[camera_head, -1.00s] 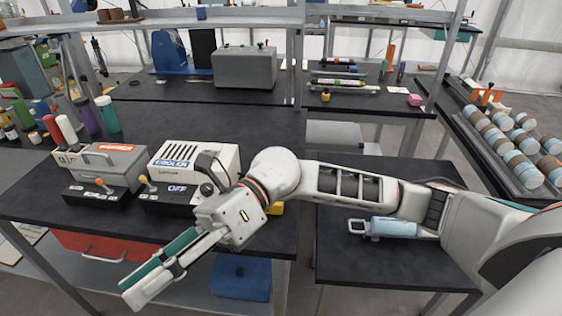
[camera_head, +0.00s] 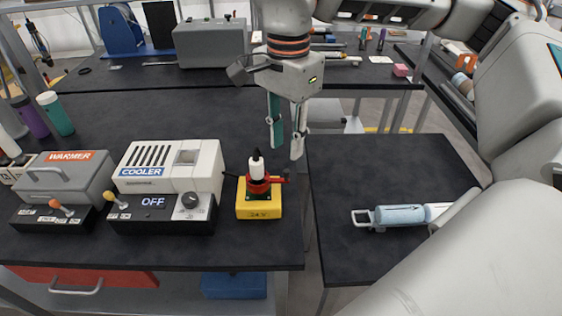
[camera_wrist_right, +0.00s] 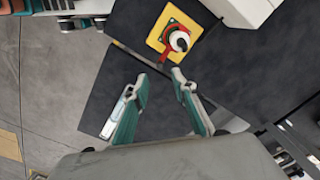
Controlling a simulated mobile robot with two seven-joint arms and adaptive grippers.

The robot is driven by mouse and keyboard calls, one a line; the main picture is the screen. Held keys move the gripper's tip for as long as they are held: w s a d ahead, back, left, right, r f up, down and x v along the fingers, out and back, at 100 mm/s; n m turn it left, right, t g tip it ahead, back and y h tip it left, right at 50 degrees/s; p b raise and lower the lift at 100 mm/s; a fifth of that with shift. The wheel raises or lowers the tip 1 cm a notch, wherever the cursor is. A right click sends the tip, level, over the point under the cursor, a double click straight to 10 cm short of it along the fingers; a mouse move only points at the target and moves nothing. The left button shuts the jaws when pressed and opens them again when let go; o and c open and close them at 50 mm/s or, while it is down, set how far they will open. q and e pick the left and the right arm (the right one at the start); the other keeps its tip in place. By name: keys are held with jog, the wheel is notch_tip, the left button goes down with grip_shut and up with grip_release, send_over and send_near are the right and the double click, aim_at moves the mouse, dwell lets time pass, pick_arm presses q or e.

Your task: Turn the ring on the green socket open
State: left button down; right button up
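A yellow box (camera_head: 259,207) marked 24 V stands near the right edge of the dark bench. A green socket (camera_wrist_right: 172,23) on its top shows in the right wrist view, largely covered from above. A red ring (camera_head: 259,186) with a short handle sits around the socket; the handle points right in the head view. A white plug (camera_head: 257,167) with a black tip stands upright in the ring. My right gripper (camera_head: 285,152) points down, open and empty, behind and slightly right of the box, apart from it. Its spread fingers (camera_wrist_right: 161,84) also show in the wrist view. My left gripper is out of view.
A cooler (camera_head: 168,180) reading OFF stands left of the box, with a warmer (camera_head: 65,185) beyond it. A gap separates the bench from a side table (camera_head: 375,170) holding a pale blue cylinder (camera_head: 400,215). The bench behind the box is clear.

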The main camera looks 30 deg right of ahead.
aim_at(286, 171)
notch_tip(286, 171, down, 8)
jog(key=shift+r, duration=0.2)
dwell(0.3)
grip_shut()
